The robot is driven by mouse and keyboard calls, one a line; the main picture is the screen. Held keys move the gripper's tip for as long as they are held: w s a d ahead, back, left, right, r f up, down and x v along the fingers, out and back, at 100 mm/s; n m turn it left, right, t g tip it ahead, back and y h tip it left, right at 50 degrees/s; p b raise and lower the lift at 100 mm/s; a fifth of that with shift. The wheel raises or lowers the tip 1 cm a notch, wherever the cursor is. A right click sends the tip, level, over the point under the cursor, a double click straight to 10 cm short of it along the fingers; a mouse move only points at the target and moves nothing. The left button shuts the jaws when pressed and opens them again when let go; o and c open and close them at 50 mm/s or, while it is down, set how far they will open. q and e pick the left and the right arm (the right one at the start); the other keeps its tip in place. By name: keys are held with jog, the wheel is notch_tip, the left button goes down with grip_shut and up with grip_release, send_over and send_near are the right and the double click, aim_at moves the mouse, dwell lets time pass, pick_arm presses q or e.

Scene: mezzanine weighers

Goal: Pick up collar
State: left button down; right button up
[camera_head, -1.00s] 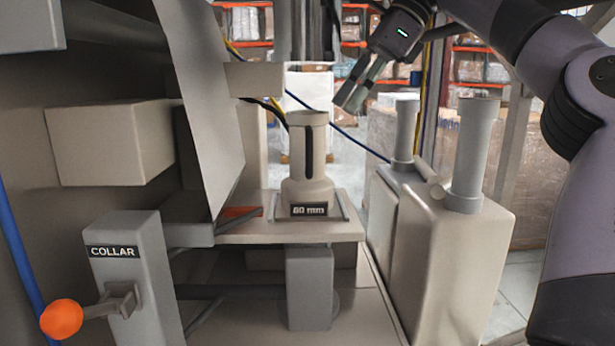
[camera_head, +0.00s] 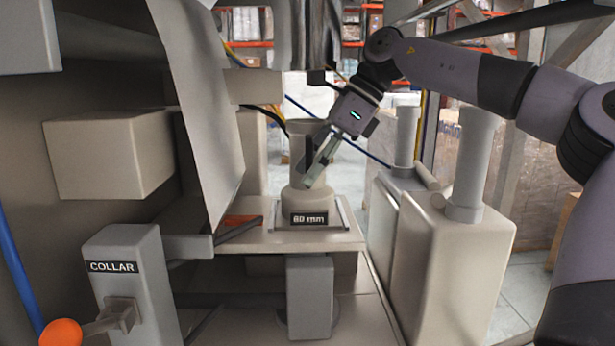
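A beige, stepped cylindrical collar (camera_head: 299,202) with a dark vertical slot and a label ending in "mm" stands upright on a pale platform (camera_head: 260,238). My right gripper (camera_head: 314,172) reaches down from the upper right. Its fingers slant across the collar's front and right side and hide part of it and its slot. The fingers overlap in this view, so I cannot tell whether they are spread or closed, or whether they touch the collar. My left gripper is not in view.
A grey post labelled COLLAR (camera_head: 128,282) with an orange-knobbed lever (camera_head: 62,334) stands at the lower left. A pale panel (camera_head: 203,110) hangs left of the collar. Beige canisters (camera_head: 450,265) with upright grey cylinders stand close on the right. A beige block (camera_head: 105,158) juts out at left.

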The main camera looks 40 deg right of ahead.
jog(key=shift+c, duration=0.6)
grip_shut()
jog(key=shift+r, duration=0.1)
dwell(0.4)
